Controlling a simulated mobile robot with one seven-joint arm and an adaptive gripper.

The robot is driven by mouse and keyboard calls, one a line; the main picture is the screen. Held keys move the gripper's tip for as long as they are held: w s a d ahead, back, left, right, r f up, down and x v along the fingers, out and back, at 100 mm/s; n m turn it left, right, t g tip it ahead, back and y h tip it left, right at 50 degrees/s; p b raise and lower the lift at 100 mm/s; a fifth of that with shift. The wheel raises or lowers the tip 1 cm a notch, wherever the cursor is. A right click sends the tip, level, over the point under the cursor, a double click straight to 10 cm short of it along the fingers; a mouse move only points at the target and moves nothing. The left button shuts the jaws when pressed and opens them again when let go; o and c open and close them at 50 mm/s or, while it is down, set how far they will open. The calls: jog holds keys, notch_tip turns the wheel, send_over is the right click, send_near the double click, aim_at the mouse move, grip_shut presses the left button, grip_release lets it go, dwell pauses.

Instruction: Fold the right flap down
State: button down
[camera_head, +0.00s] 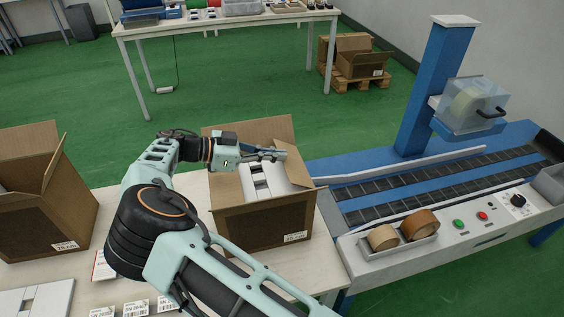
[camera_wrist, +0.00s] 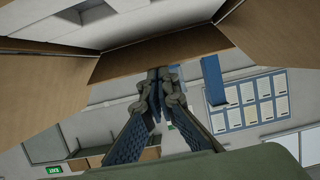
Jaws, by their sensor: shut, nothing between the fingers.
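The open cardboard box (camera_head: 262,225) stands on the table in the middle of the head view, with white items (camera_head: 262,180) inside. Its back flap (camera_head: 245,131) stands up.
Another open box (camera_head: 45,215) stands at the left. A conveyor (camera_head: 420,187) with a blue column and tape rolls (camera_head: 383,237) lies right of the box. Labels (camera_head: 135,308) lie on the table front. A back table (camera_head: 225,22) holds bins.

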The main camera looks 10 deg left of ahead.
jog(key=shift+s+a+f+b, duration=0.2)
jog(key=shift+a+f+b, duration=0.2)
jog(key=shift+f+b, duration=0.55)
jog(key=shift+r, duration=0.2)
